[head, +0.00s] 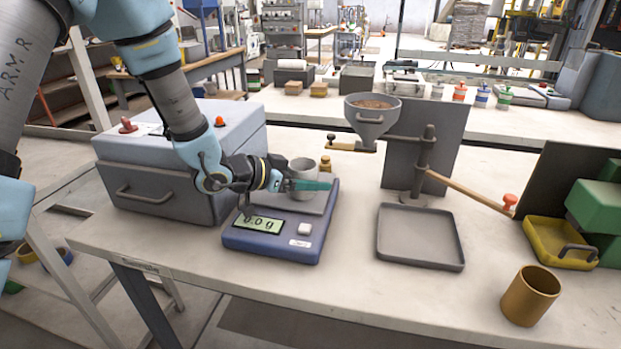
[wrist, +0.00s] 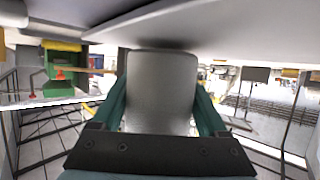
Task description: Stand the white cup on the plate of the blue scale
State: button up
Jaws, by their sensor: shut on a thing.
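The white cup (head: 302,169) looks pale grey and is upright over the plate (head: 299,223) of the blue scale (head: 270,246). My gripper (head: 311,185) is shut on the cup, with one teal finger across its front. In the wrist view the cup (wrist: 160,92) fills the space between the two teal fingers (wrist: 160,112). That view is upside down, and the cup's base is close to the grey plate. I cannot tell whether it touches. The scale's display (head: 258,224) reads 0.0 g. The far part of the plate is partly hidden by the cup and gripper.
A grey box (head: 180,165) stands left of the scale. Small brass weights (head: 326,164) stand behind the cup. A hopper (head: 372,118) on a post, a grey tray (head: 419,237), a yellow tray (head: 560,243) and a brown cup (head: 529,296) are to the right. The table's front is clear.

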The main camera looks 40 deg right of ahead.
jog(key=shift+f, duration=0.25)
jog(key=shift+f, duration=0.15)
jog(key=o, duration=1.4)
jog(key=shift+c, duration=0.2)
jog(key=b+v, duration=0.1)
jog(key=v, duration=0.6)
jog(key=shift+w+a+r+b, duration=0.1)
jog(key=shift+a+r+b, duration=0.15)
jog(key=shift+b, duration=0.1)
